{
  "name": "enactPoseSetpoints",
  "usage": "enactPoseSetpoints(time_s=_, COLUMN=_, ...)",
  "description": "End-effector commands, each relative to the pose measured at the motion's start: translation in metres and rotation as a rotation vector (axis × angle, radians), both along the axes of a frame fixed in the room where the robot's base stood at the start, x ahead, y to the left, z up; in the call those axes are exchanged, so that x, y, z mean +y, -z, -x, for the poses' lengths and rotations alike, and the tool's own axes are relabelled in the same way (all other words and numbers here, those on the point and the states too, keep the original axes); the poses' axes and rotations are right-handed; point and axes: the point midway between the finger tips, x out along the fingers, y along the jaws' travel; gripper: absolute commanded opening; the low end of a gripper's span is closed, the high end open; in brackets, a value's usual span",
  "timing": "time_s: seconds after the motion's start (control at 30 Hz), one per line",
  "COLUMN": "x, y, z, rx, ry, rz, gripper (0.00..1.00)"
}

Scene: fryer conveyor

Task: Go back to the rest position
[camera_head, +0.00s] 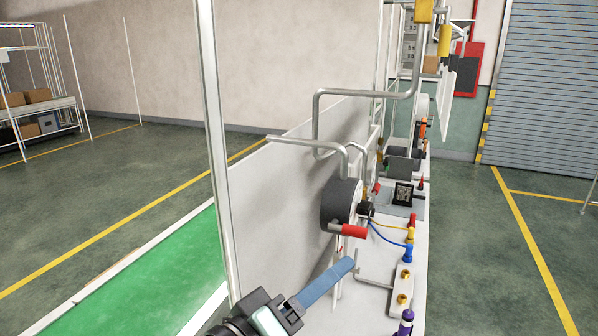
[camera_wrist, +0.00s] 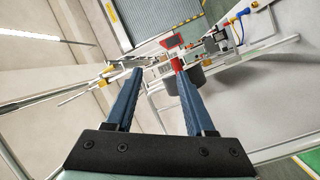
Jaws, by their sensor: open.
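My gripper (camera_head: 343,267) reaches up from the bottom edge of the head view, its blue fingers pointing up and right in front of the white panel. In the wrist view my gripper (camera_wrist: 158,74) shows two long blue fingers spread apart, with nothing held between them. A red handle (camera_head: 354,231) on a dark round reel (camera_head: 340,204) is just above the fingertips in the head view. In the wrist view a red part shows behind the right fingertip; whether they touch I cannot tell.
A narrow bench (camera_head: 409,235) right of the panel (camera_head: 275,215) carries cables, brass fittings and a purple-topped item (camera_head: 405,322). Bent grey pipes (camera_head: 318,110) stand above the reel. A green conveyor belt (camera_head: 150,290) runs at left. Open floor (camera_head: 500,270) lies at right.

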Motion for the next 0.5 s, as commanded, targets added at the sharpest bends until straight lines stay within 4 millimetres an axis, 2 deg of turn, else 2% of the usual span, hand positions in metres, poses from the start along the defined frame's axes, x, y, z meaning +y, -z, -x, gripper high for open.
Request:
enactPoseSetpoints(time_s=0.13, x=0.001, y=-0.054, z=-0.017, rx=-0.229, ry=-0.201, rz=-0.209, gripper=0.55)
enactPoseSetpoints(time_s=0.27, x=0.009, y=-0.125, z=-0.013, rx=-0.485, ry=-0.429, rz=-0.387, gripper=0.55)
enactPoseSetpoints(time_s=0.4, x=0.019, y=-0.205, z=0.020, rx=-0.765, ry=-0.687, rz=-0.531, gripper=0.55)
enactPoseSetpoints(time_s=0.5, x=0.024, y=-0.251, z=0.053, rx=-0.923, ry=-0.850, rz=-0.597, gripper=0.55)
